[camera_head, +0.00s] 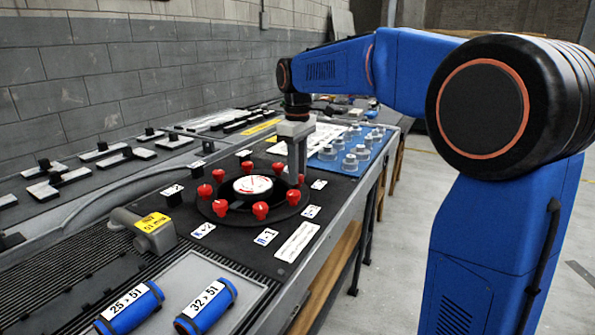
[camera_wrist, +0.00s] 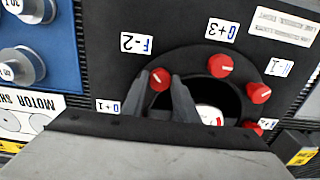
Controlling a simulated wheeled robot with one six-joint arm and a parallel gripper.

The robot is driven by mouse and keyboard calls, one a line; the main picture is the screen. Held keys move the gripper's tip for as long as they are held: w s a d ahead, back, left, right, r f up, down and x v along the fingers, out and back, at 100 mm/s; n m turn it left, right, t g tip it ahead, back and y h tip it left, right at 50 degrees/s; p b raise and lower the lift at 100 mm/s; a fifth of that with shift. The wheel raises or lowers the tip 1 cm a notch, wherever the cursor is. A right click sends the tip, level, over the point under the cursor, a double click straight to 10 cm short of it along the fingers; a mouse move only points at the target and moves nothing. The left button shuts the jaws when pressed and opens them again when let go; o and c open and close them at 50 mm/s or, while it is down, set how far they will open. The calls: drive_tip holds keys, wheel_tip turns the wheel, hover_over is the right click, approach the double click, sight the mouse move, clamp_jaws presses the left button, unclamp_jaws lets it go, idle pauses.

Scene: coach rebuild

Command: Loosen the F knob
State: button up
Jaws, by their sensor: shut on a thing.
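The red F knob (camera_wrist: 160,79) sits on the black round plate, beside the white label F-2 (camera_wrist: 137,43) in the wrist view. My gripper (camera_wrist: 165,82) is shut on this knob, with one dark finger on each side of it. In the head view my gripper (camera_head: 297,178) points straight down at the right side of the black ring (camera_head: 237,217), and the fingers mostly hide the F knob. The knob's pointer line shows only faintly, so its exact turn is hard to tell.
Other red knobs (camera_head: 260,210) ring a white dial (camera_head: 252,185) close to my fingers. A blue panel with clear knobs (camera_head: 350,163) lies beyond. A grey block with a yellow tag (camera_head: 153,222) and blue cylinders (camera_head: 206,305) are nearer. A wall (camera_head: 70,70) stands at left.

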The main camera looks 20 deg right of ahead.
idle(0.5)
drive_tip(key=o, duration=1.1)
drive_tip(key=shift+c, duration=0.2)
wheel_tip(320, 180, up, 17)
drive_tip(key=shift+r, duration=0.2)
drive_tip(key=s+d+f+m+t, duration=0.1)
drive_tip(key=s+d+f+m, duration=0.1)
drive_tip(key=s+f, duration=0.8)
drive_tip(key=s+d+f+m+t, duration=0.2)
drive_tip(key=s+d+f+m, duration=0.1)
drive_tip(key=s+f, duration=0.7)
drive_tip(key=s+d+f+m+t, duration=0.1)
drive_tip(key=s+f+m, duration=0.3)
drive_tip(key=s+f, duration=0.7)
drive_tip(key=shift+s+d+t, duration=0.4)
drive_tip(key=shift+s+d, duration=0.25)
drive_tip(key=shift+s, duration=0.5)
